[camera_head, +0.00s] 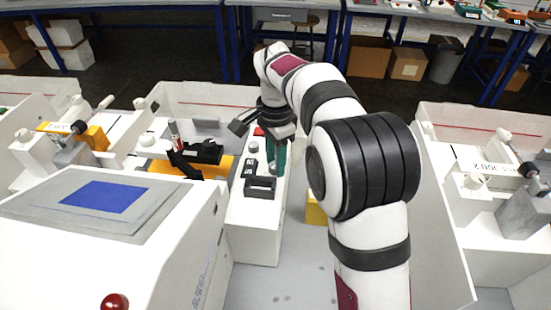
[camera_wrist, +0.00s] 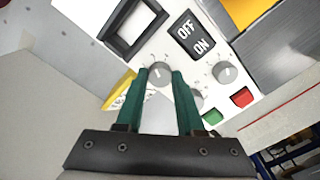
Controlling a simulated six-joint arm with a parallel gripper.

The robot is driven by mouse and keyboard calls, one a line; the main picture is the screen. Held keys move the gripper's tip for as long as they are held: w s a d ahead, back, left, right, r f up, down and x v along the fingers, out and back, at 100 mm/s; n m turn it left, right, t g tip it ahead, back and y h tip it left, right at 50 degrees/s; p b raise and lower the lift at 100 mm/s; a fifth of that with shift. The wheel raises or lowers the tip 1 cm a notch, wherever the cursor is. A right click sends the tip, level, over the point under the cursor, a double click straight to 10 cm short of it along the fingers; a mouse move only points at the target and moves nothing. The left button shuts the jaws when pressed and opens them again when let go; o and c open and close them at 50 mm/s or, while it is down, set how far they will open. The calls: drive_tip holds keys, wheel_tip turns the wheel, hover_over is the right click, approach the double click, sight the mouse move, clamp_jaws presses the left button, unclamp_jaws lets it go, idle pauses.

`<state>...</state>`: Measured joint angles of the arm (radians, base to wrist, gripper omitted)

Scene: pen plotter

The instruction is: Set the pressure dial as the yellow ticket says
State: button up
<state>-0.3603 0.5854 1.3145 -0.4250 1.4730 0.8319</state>
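A white control panel (camera_head: 256,225) carries several dials, and I cannot read their labels. In the wrist view, one round dial (camera_wrist: 160,72) sits between the tips of my gripper (camera_wrist: 161,78), with a small gap seen on each side. The two green fingers are apart. A second dial (camera_wrist: 226,72) is to the right, and another (camera_wrist: 197,97) is partly hidden by the right finger. In the head view my gripper (camera_head: 274,160) is low over the panel's far right side. A yellow thing (camera_head: 315,209) stands right of the panel; I cannot tell if it is the ticket.
The panel also has an OFF/ON switch (camera_wrist: 193,38), a red button (camera_wrist: 241,97), a green button (camera_wrist: 212,117) and a black frame (camera_wrist: 131,27). A white machine with a blue pad (camera_head: 105,196) stands at the left. A white wall (camera_head: 440,215) stands at the right.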

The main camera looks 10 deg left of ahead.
clamp_jaws()
drive_tip(key=n, duration=0.4)
drive_tip(key=shift+n, duration=2.3)
drive_tip(key=o, duration=0.7)
unclamp_jaws()
drive_tip(key=shift+r, duration=0.1)
